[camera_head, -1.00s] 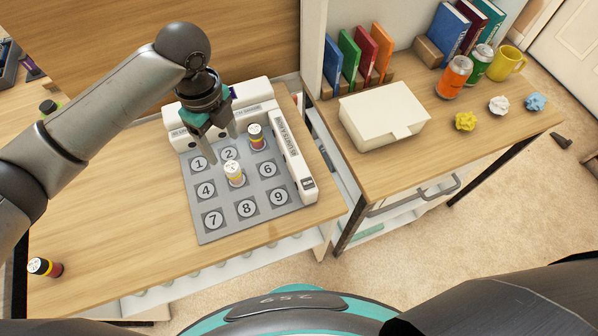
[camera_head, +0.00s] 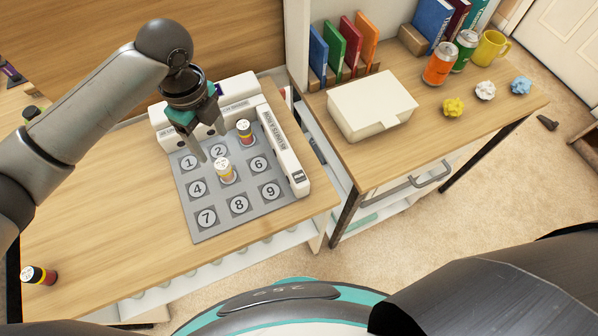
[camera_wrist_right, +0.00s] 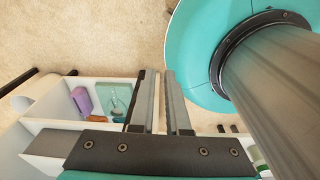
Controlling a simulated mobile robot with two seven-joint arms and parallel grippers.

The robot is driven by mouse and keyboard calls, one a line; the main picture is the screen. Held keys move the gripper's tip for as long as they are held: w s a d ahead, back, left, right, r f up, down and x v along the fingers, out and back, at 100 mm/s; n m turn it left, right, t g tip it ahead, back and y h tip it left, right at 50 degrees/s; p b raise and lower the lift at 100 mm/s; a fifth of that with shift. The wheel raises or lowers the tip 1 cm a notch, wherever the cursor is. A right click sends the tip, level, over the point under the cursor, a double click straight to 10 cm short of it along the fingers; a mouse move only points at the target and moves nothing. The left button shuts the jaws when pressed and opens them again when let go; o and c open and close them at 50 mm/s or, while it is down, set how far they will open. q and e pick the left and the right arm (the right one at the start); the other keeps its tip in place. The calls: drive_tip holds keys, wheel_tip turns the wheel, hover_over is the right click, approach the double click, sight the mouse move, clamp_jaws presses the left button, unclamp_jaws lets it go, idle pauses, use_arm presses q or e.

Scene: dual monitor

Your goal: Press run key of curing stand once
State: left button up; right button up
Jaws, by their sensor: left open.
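The curing stand (camera_head: 191,228) is a grey board with numbered square pads and white housings along its back and right edges. My left gripper (camera_head: 212,145) is open and empty, pointing down over the board's back row by pads 1 and 2. It hides part of the back housing (camera_head: 238,90). I cannot make out a run key. My right gripper (camera_wrist_right: 160,76) hangs over the floor, its fingers close together.
Another banded cylinder (camera_head: 39,275) lies near the table's front left. On the right desk stand a white box (camera_head: 371,104), books, cans (camera_head: 440,64), a yellow mug (camera_head: 491,48) and crumpled paper balls.

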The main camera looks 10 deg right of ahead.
clamp_jaws()
use_arm(q)
drive_tip(key=shift+s, duration=0.1)
use_arm(e)
drive_tip(key=shift+d, duration=0.15)
idle(1.0)
